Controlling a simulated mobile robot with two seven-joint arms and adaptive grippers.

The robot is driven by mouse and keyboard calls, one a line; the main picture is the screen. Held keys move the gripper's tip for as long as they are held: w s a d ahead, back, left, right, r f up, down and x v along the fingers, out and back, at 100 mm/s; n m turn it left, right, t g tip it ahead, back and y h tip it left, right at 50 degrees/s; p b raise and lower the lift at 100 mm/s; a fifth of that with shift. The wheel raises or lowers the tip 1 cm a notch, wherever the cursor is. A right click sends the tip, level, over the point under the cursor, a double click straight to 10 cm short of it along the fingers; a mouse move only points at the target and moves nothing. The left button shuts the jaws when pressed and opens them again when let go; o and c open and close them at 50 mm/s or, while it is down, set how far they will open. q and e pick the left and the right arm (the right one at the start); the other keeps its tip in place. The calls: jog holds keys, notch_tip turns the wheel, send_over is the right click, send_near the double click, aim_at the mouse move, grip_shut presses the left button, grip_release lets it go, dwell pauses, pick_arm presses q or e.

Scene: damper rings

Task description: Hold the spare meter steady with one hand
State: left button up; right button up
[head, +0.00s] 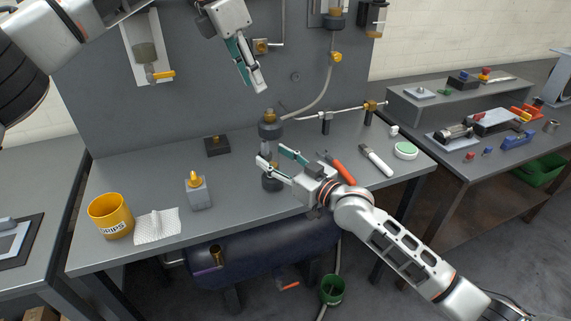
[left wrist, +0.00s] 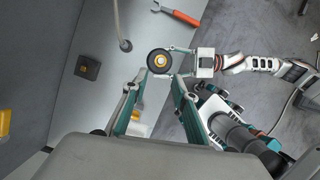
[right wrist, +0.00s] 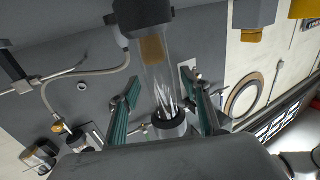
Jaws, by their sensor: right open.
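The spare meter (head: 270,130) stands upright on the bench, a clear tube between dark end caps with brass parts. Its round top shows in the left wrist view (left wrist: 159,62). My right gripper (head: 268,155) is open at the tube, one finger on each side; part of the lower meter is hidden behind it. In the right wrist view the clear tube (right wrist: 157,75) lies between the spread fingertips, with gaps visible. My left gripper (head: 252,78) is open and empty, above and behind the meter near the wall panel; its fingers show apart in the left wrist view (left wrist: 157,83).
A grey hose (head: 318,101) hangs behind the meter. A dark block (head: 217,146), bottle (head: 198,192), cloth (head: 158,226) and yellow drips cup (head: 110,216) are left.

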jog(key=shift+x, duration=0.8)
grip_shut()
pick_arm(q)
jog(key=shift+o, duration=1)
jog(key=n, duration=0.1)
jog(key=d+n+y, duration=0.1)
jog(key=n, duration=0.1)
jog(key=s+n+t, duration=0.1)
jog(key=shift+d+n, duration=0.25)
jog(key=shift+n, duration=0.05)
jog(key=n+t+y, duration=0.1)
jog(key=n, duration=0.1)
jog(key=s+d+n, duration=0.1)
jog(key=n, duration=0.2)
jog(key=shift+s+d+f+t+y, duration=0.1)
jog(key=shift+d+f+t+y, duration=0.1)
jog(key=shift+t+y, duration=0.2)
